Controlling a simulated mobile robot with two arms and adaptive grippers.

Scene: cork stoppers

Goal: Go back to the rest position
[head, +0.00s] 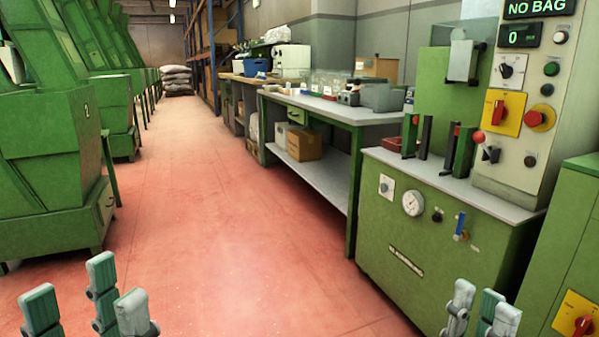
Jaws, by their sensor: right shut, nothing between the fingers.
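My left gripper (82,308) shows at the bottom left of the head view, low over the red floor. Its grey and green fingers stand apart with a gap between them, and nothing shows in it. My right gripper (480,308) shows at the bottom right, in front of the green machine cabinet. Its fingers are close together and hold nothing. Both grippers point forward and are apart from everything around. The arms behind them are out of the picture.
A green cabinet (385,245) with a gauge stands at the right, below a control panel (530,90) reading "NO BAG" and 0. A workbench (330,108) with boxes stands behind it. Green machines (60,130) line the left. The red floor aisle (190,190) between is clear.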

